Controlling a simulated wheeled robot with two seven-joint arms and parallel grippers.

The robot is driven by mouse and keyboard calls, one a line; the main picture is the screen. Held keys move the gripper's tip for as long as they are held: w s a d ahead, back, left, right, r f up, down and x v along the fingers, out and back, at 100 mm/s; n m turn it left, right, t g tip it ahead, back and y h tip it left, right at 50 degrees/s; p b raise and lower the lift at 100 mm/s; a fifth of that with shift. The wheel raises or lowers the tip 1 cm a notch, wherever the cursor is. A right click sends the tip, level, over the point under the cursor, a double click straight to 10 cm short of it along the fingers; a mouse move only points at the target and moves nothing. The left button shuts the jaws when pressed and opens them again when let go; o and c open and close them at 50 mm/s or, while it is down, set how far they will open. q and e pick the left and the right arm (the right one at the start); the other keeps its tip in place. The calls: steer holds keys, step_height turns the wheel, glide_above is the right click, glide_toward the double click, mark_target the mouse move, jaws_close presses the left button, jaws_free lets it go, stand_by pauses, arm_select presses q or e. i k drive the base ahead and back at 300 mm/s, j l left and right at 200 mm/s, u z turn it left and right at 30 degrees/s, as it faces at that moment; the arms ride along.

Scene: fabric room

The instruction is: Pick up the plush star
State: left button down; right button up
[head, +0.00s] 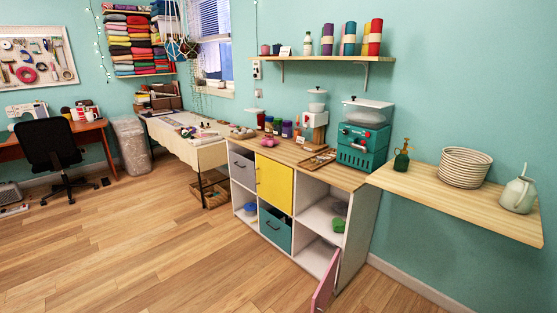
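I cannot make out a plush star for certain. A small green item (338,225) lies in an open cubby on the right side of the cabinet (358,235); its shape is too small to tell. A small bluish item (250,208) sits in the open lower left cubby, also unclear. A pink item (268,141) is on the cabinet's wooden top. Neither of my grippers is in view.
The cabinet's pink door (325,286) stands open into the room. A yellow door (273,184) and a teal drawer (275,229) look shut. A wall shelf (450,203) juts out at right. An office chair (50,150) is far left. The wooden floor (150,245) in front is clear.

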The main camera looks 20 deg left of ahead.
mark_target(263, 142)
steer(key=i+j+z, duration=0.3)
steer(key=i+j, duration=0.8)
steer(key=j, duration=0.15)
